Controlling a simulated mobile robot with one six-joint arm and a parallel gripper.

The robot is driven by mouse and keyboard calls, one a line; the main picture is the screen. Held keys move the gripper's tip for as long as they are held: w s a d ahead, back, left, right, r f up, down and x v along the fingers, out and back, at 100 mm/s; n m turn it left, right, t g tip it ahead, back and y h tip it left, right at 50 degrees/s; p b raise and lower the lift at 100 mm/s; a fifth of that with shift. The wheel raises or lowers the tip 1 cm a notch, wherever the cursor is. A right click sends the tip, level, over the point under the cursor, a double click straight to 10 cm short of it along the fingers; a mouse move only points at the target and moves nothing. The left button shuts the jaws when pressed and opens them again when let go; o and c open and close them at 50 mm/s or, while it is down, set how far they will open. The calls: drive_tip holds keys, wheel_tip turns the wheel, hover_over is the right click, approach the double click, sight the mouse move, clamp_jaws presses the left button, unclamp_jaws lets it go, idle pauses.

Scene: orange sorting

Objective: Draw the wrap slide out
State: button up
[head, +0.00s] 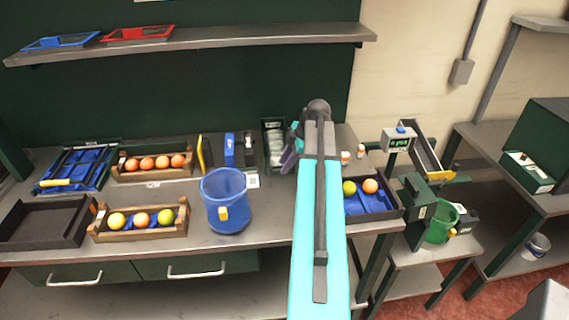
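I cannot pick out the wrap slide for certain. A narrow dark holder (272,124) with white contents stands at the back of the bench, and it may be the wrap holder. My teal arm reaches up from the bottom edge. My gripper (290,157) is at the arm's far end, just right of the holder's front. The gap between its fingers does not show clearly, and I cannot tell whether it touches the holder. My arm hides part of the bench behind it.
A blue bucket (226,209) stands left of my arm. Wooden crates of oranges (103,226) and a black tray (43,238) lie farther left. A blue-lined tray (388,209) with two fruits is right of my arm. A scale (398,140) and a green bucket (441,228) stand beyond.

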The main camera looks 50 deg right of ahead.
drive_tip(key=shift+x, duration=0.8)
